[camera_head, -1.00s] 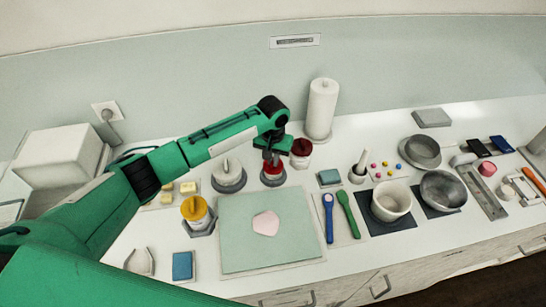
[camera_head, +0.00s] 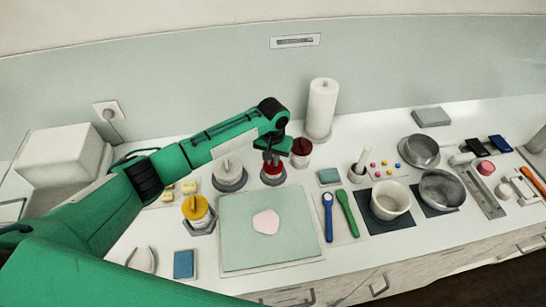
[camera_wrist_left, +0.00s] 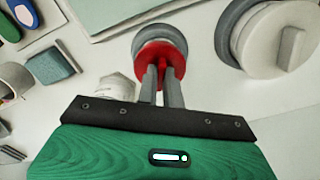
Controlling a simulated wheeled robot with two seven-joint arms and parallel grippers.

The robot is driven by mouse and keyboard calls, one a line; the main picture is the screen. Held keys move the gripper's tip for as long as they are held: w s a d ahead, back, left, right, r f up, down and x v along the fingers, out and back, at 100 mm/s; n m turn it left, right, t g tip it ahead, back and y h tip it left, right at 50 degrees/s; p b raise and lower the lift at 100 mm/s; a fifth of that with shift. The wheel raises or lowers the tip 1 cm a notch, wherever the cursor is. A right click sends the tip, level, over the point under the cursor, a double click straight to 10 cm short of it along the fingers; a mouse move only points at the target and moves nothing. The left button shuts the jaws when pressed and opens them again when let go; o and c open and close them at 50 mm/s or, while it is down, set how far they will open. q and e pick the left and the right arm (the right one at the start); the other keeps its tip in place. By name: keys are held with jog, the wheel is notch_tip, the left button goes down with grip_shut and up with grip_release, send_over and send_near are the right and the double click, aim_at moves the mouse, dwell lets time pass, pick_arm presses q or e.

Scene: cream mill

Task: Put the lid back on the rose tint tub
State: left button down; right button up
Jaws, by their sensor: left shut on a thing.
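A red knobbed lid (camera_head: 272,178) sits at a round grey piece left of the paper roll's foot. In the left wrist view the red lid (camera_wrist_left: 150,50) lies in front of a grey round rim (camera_wrist_left: 160,31). My left gripper (camera_head: 272,158) points down from above. Its two fingers (camera_wrist_left: 161,80) are shut on the lid's knob. I cannot tell whether the lid is lifted. A white tub (camera_head: 301,160) with a dark red top stands just behind and to the right, seemingly the rose tint tub. Its white side (camera_wrist_left: 117,88) is partly hidden by my gripper. My right gripper is not in view.
A white knobbed piece on a grey round base (camera_head: 229,185) and a yellow-topped tub (camera_head: 195,208) stand to the left. A paper roll (camera_head: 322,108) stands behind. A green mat (camera_head: 240,250) lies in front; spatulas and bowls (camera_head: 391,199) are to the right.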

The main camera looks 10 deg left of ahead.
pick_arm(q)
jog(key=shift+f+p, duration=0.15)
jog(key=shift+p, duration=0.2)
dwell(0.7)
dwell(0.3)
jog(key=c, duration=1)
grip_release()
notch_tip(320, 180, up, 5)
jog(key=p, duration=0.5)
jog(key=shift+f, duration=0.2)
